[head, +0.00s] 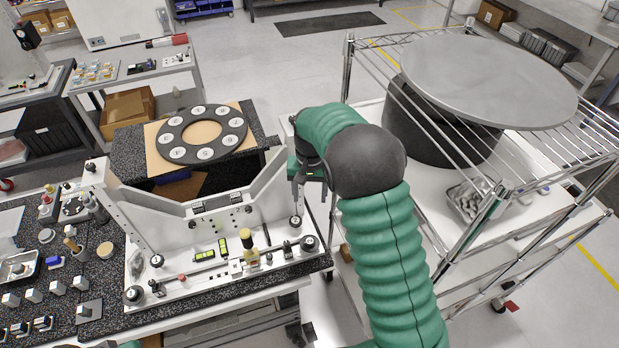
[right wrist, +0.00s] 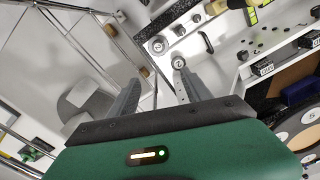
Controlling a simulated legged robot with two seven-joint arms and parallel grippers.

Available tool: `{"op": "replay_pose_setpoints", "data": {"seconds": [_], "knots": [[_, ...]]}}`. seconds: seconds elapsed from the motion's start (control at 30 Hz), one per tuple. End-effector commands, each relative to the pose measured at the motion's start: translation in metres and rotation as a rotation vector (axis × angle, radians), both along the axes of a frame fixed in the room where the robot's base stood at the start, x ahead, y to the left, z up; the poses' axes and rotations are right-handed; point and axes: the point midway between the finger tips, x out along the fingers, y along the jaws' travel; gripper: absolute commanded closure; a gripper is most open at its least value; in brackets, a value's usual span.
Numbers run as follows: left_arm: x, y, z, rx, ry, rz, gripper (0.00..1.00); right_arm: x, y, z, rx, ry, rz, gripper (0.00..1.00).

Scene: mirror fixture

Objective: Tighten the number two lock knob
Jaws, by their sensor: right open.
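The white mirror fixture (head: 205,262) stands on the speckled bench with round lock knobs near its corners. One dark knob with a pale face (head: 309,243) is at its right front corner; another (head: 295,221) is just behind it. A third knob (head: 133,294) is at the left front corner. I cannot read the numbers. My right gripper (head: 296,196) is open, above the fixture's right end. In the right wrist view, its spread fingers (right wrist: 155,85) hold nothing; a round knob (right wrist: 178,62) shows by the right fingertip and another (right wrist: 158,44) lies beyond. My left gripper is not in view.
A black ring with white numbered discs (head: 202,134) lies behind the fixture. A wire cart (head: 455,270) with a large grey disc (head: 490,80) stands at the right. Small parts crowd the bench at left.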

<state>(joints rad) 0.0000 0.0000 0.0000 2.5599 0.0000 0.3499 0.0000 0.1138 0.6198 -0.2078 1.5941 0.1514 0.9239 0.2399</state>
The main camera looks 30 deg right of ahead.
Motion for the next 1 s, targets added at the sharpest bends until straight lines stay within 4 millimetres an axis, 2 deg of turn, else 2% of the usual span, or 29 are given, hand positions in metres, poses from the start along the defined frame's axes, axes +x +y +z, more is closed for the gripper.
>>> {"op": "replay_pose_setpoints", "data": {"seconds": [0.03,0.23,0.4,0.5,0.7,1.0], "knots": [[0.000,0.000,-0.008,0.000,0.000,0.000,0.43,0.001,0.000,0.008,-0.002,-0.007,0.000,0.43],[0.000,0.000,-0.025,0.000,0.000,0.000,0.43,0.001,0.000,0.065,-0.003,-0.009,0.000,0.43],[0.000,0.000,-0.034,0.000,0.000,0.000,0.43,0.000,0.001,0.114,-0.002,-0.006,0.000,0.43],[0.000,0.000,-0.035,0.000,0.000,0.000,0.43,0.000,0.001,0.135,-0.003,-0.004,0.000,0.43],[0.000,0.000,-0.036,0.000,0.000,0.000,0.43,-0.001,0.001,0.153,-0.001,0.000,0.000,0.43],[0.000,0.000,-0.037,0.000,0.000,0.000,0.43,-0.001,0.001,0.149,-0.002,0.003,0.024,0.43]]}}
